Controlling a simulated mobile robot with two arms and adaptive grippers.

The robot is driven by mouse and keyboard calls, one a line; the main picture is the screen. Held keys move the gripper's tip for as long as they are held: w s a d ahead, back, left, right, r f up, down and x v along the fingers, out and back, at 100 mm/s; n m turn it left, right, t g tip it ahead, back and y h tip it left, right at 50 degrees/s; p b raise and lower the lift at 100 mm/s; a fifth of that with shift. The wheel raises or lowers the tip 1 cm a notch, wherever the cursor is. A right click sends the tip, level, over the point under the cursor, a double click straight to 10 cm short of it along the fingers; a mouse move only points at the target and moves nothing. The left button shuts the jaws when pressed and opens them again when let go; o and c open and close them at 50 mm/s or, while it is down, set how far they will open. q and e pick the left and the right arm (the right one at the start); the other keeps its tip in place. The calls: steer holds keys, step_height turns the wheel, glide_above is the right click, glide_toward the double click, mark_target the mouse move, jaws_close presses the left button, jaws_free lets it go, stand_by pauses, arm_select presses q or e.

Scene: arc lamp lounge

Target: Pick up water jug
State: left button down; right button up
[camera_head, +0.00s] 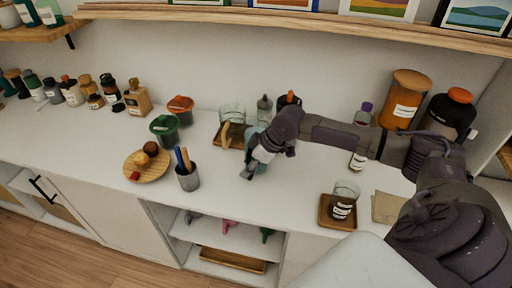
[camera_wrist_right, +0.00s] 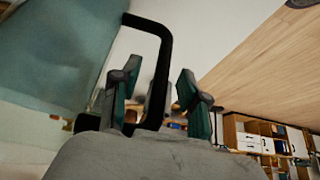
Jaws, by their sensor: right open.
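The water jug, a pale teal body (camera_wrist_right: 60,50) with a black handle (camera_wrist_right: 152,35), fills the left of the right wrist view. A small teal part of what seems to be the jug (camera_head: 250,132) shows beside my right gripper in the head view; the rest is hidden behind the gripper. My right gripper (camera_head: 258,162) is over the counter. In the right wrist view my right gripper (camera_wrist_right: 160,92) is open, with the black handle between its two fingers. Whether the fingers touch the handle cannot be told. My left gripper is not in view.
Large jars (camera_head: 405,100) stand back right. A shelf (camera_head: 300,17) overhangs the counter.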

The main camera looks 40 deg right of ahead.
jaws_close()
steer(key=shift+w+r, duration=0.1)
steer(key=shift+r, duration=0.1)
stand_by(0.3)
